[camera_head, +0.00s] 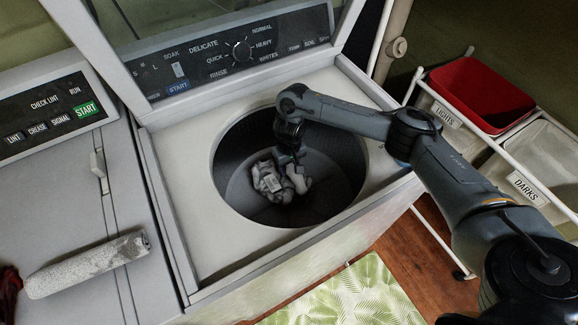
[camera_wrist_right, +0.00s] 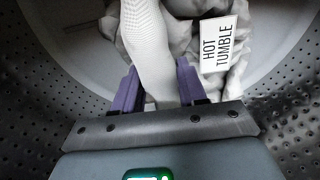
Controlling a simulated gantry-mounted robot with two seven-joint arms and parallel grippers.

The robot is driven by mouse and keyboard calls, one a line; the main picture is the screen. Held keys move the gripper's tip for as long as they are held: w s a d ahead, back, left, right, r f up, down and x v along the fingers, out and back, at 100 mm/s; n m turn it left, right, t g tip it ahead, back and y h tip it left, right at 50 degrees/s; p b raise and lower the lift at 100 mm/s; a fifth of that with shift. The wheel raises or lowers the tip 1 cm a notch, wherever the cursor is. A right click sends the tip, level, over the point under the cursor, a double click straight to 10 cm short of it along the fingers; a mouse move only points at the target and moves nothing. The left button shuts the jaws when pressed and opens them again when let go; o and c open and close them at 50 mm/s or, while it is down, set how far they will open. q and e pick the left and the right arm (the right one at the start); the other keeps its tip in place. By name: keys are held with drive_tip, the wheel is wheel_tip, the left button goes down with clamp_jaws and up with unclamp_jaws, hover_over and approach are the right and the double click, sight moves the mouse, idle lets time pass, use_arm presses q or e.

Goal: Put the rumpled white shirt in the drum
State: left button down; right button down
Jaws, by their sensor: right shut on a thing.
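My right gripper (camera_head: 290,160) reaches down into the open drum (camera_head: 235,186) of the washer. Its purple fingers, seen in the right wrist view (camera_wrist_right: 158,88), are shut on finely textured white cloth, the rumpled white shirt (camera_wrist_right: 148,45). In the head view the shirt (camera_head: 299,180) shows low inside the drum, below the gripper. Pale grey rumpled cloth (camera_head: 266,178) with a white tag reading HOT TUMBLE (camera_wrist_right: 218,43) lies against it. I cannot tell whether this is the same garment or another. My left gripper is out of view.
The washer's lid (camera_head: 215,12) is raised behind the opening. A grey-white roll (camera_head: 88,264) and dark red cloth (camera_head: 10,292) lie on the machine at left. A red bin (camera_head: 481,92) and baskets labelled LIGHTS and DARKS (camera_head: 545,165) stand right. A leaf-patterned mat (camera_head: 350,298) covers the floor.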

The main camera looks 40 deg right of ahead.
drive_tip(key=shift+f, duration=0.35)
drive_tip(key=shift+f, duration=0.2)
drive_tip(key=c, duration=0.6)
unclamp_jaws()
drive_tip(key=shift+r, duration=0.6)
wheel_tip(320, 180, up, 12)
drive_tip(key=p, duration=0.5)
